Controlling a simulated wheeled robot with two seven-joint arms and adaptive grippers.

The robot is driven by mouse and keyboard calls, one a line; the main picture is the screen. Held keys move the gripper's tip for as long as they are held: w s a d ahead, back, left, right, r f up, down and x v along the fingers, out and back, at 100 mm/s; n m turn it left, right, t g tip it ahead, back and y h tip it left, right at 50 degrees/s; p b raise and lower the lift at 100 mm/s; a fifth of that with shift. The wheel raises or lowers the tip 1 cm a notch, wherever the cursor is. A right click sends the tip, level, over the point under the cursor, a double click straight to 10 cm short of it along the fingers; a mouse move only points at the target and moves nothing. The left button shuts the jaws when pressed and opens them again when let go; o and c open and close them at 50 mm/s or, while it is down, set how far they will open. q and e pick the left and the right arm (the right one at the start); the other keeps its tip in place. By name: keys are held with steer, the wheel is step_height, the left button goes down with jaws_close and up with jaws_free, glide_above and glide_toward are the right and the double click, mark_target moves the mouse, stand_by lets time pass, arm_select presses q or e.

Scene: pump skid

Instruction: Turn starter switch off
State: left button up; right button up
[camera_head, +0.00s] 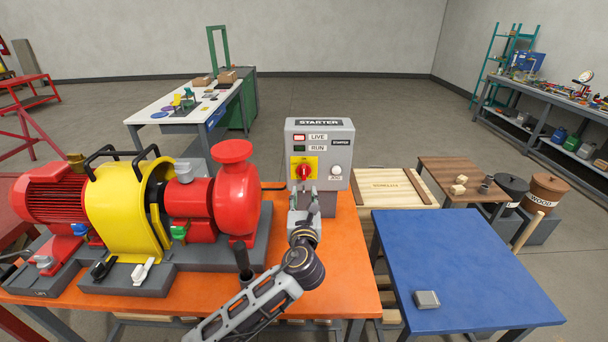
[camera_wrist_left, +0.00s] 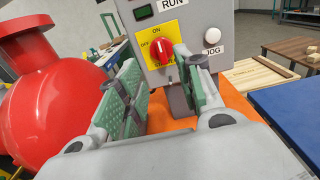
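The grey starter box (camera_head: 319,150) stands on the orange bench. Its red rotary switch (camera_head: 303,172) sits on a yellow plate; it also shows in the left wrist view (camera_wrist_left: 161,49). ON is marked above the knob and OFF to its left. The knob's grip looks roughly upright, towards ON. My left gripper (camera_head: 304,196) is just below and in front of the switch. In the left wrist view its two green-padded fingers (camera_wrist_left: 160,87) are spread with nothing between them, and the knob shows beyond the gap. My right gripper is not in view.
A red and yellow pump set (camera_head: 130,210) stands left of my left arm on the orange bench (camera_head: 345,262). The white JOG button (camera_head: 336,170) is right of the switch. A blue table (camera_head: 450,265) at right has a small grey block (camera_head: 426,299) on it.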

mark_target(304, 172)
arm_select(q)
steer(key=shift+w+p, duration=0.45)
steer(key=shift+w, duration=5.85)
steer(key=shift+c, duration=0.4)
jaws_close()
